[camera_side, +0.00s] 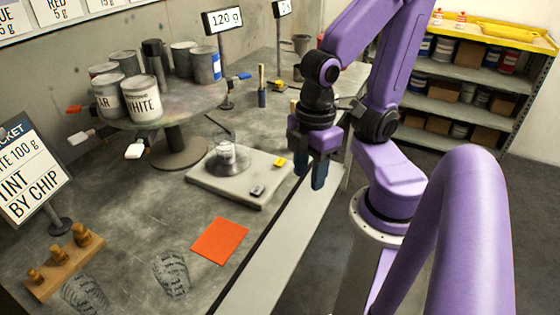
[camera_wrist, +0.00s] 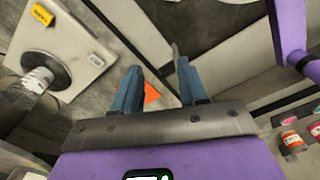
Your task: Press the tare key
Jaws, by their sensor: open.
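A pale bench scale (camera_side: 215,185) stands on the grey table, with a cup (camera_side: 226,152) on its round pan. Two small keys sit on its right side: a yellow key (camera_side: 280,162) and a grey key (camera_side: 258,190). I cannot read their labels in the side view. In the wrist view the scale (camera_wrist: 40,45) is at the upper left, with a labelled yellow key (camera_wrist: 42,14) and a second key (camera_wrist: 96,59) near its edges. My gripper (camera_side: 308,172) is open and empty, raised to the right of the scale, fingers pointing down. It shows in the wrist view (camera_wrist: 158,75).
A display (camera_side: 223,20) behind the scale reads 120 g. A round stand (camera_side: 178,148) with several paint cans is at the back left. An orange card (camera_side: 220,241) lies in front of the scale. A wooden block with brass weights (camera_side: 62,265) is at the front left.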

